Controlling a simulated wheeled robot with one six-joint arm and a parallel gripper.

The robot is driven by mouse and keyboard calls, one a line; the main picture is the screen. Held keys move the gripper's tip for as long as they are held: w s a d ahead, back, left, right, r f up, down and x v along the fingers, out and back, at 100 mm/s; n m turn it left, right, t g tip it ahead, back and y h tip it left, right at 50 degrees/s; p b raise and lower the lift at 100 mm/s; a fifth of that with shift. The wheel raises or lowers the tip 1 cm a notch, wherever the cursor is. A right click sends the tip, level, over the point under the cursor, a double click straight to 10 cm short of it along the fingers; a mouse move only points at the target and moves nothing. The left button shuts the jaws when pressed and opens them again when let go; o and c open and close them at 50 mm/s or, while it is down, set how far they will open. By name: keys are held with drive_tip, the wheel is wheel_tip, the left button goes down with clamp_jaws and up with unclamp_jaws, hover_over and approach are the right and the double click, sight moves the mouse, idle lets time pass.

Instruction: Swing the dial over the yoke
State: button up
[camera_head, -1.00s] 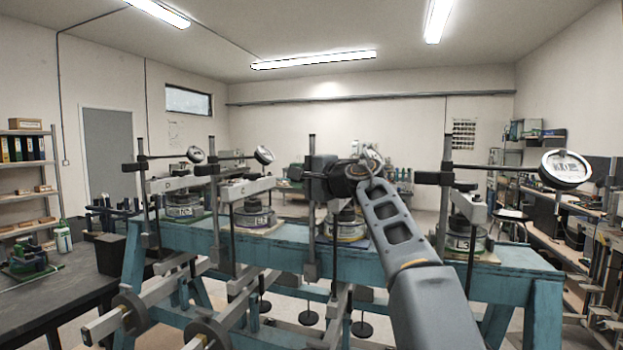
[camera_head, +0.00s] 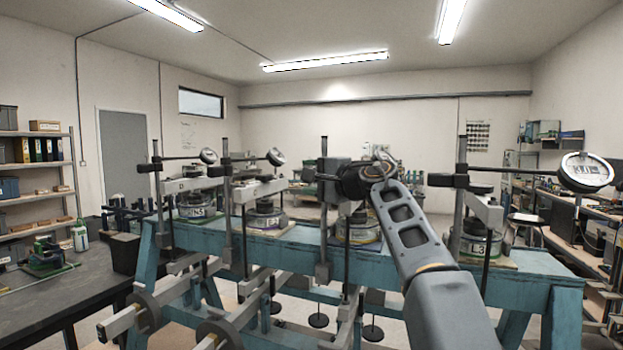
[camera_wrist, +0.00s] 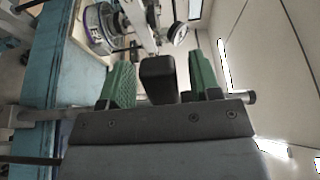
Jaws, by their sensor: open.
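In the head view, several lever frames stand in a row on a blue bench (camera_head: 400,258). Round dials show on side rods: one at far right (camera_head: 585,171), two at left (camera_head: 208,155) (camera_head: 275,156). My gripper (camera_head: 345,182) is at the third frame from the left, beside its upright post (camera_head: 323,225); my wrist hides that frame's dial and much of its top. In the wrist view, my gripper's green fingers (camera_wrist: 160,68) are open, one on each side of a dark block (camera_wrist: 157,80). I cannot tell whether they touch it. Which part is the yoke is unclear.
Long weight levers with round weights (camera_head: 145,312) stick out in front of the bench. A dark table (camera_head: 60,295) stands at the left and a cluttered workbench (camera_head: 570,240) at the right. In the wrist view, another dial (camera_wrist: 180,33) shows beyond the fingers.

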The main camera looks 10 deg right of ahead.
drive_tip(key=b+v, duration=0.3)
drive_tip(key=v, duration=1)
drive_tip(key=shift+s+d+b, duration=0.2)
drive_tip(key=shift+s+b, duration=0.1)
drive_tip(key=shift+b, duration=0.1)
